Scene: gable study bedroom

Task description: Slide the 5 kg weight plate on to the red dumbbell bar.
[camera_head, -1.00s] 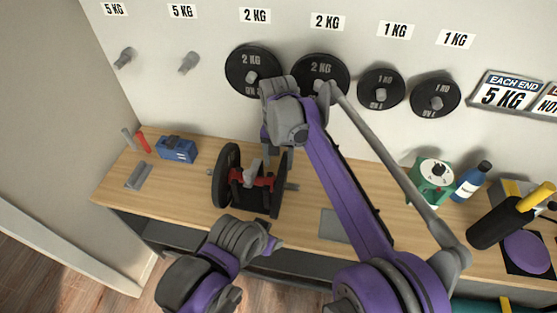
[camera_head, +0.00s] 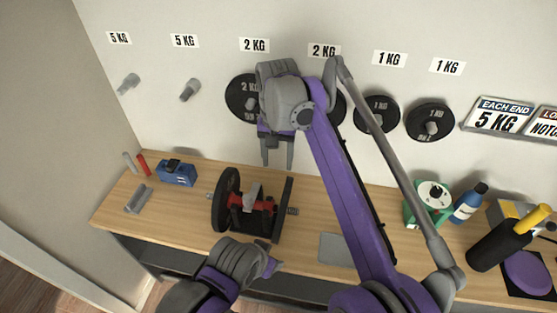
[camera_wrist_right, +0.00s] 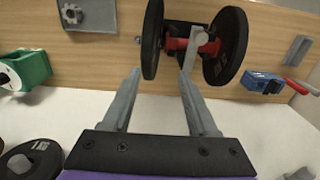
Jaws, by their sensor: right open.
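The red dumbbell bar (camera_head: 262,206) lies level in a dark cradle on the bench. One large black plate (camera_head: 221,200) is around its left end. A second black plate (camera_head: 282,210), seen nearly edge-on, is around its right part, with the bar's grey end (camera_head: 293,211) showing beyond it. My right gripper (camera_head: 277,166) is open and empty above the bar, fingers pointing down. My left arm is low in front of the bench; its fingertips cannot be made out.
Both 5 kg wall pegs (camera_head: 128,84) (camera_head: 190,90) are bare. Plates hang on the 2 kg (camera_head: 238,98) and 1 kg (camera_head: 430,122) pegs. A blue box (camera_head: 177,173) stands left; a green tape dispenser (camera_head: 414,211) and blue bottle (camera_head: 470,203) stand right.

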